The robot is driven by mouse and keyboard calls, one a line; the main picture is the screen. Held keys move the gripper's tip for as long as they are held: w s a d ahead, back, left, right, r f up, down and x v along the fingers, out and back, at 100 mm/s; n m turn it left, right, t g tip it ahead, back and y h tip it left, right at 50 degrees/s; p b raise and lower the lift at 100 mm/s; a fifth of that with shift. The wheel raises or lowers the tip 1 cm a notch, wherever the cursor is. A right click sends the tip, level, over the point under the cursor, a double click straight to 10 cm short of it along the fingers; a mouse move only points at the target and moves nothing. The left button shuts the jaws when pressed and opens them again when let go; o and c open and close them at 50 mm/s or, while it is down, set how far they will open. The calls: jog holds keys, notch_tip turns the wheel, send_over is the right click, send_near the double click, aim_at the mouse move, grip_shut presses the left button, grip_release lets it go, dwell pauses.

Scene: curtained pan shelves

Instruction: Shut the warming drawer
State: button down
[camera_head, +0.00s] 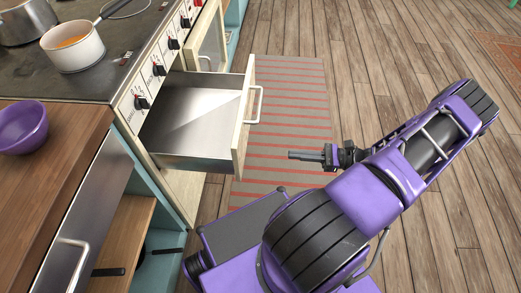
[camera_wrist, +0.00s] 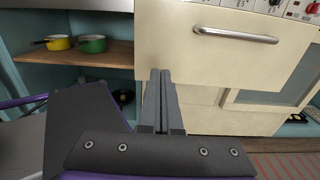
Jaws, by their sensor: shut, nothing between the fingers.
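The warming drawer (camera_head: 190,120) under the stove's knob panel is pulled well out, and its metal inside looks empty. Its cream front (camera_head: 243,125) carries a silver bar handle (camera_head: 258,105). In the wrist view the drawer front (camera_wrist: 220,70) faces me, with the handle (camera_wrist: 236,36) near its top. My gripper (camera_head: 296,155) is shut and empty, to the right of the drawer front with a gap between them, pointing towards it. In the wrist view the shut fingers (camera_wrist: 160,75) overlap the lower left part of the front.
A white pot (camera_head: 73,48) stands on the stove top, and a purple bowl (camera_head: 22,127) on the wooden counter. Open shelves hold a yellow pan (camera_wrist: 58,42) and a green pan (camera_wrist: 92,43). A striped rug (camera_head: 285,105) lies on clear floor by the drawer.

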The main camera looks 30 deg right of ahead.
aim_at(242, 151)
jog(key=x, duration=1.3)
jog(key=shift+w+a, duration=0.3)
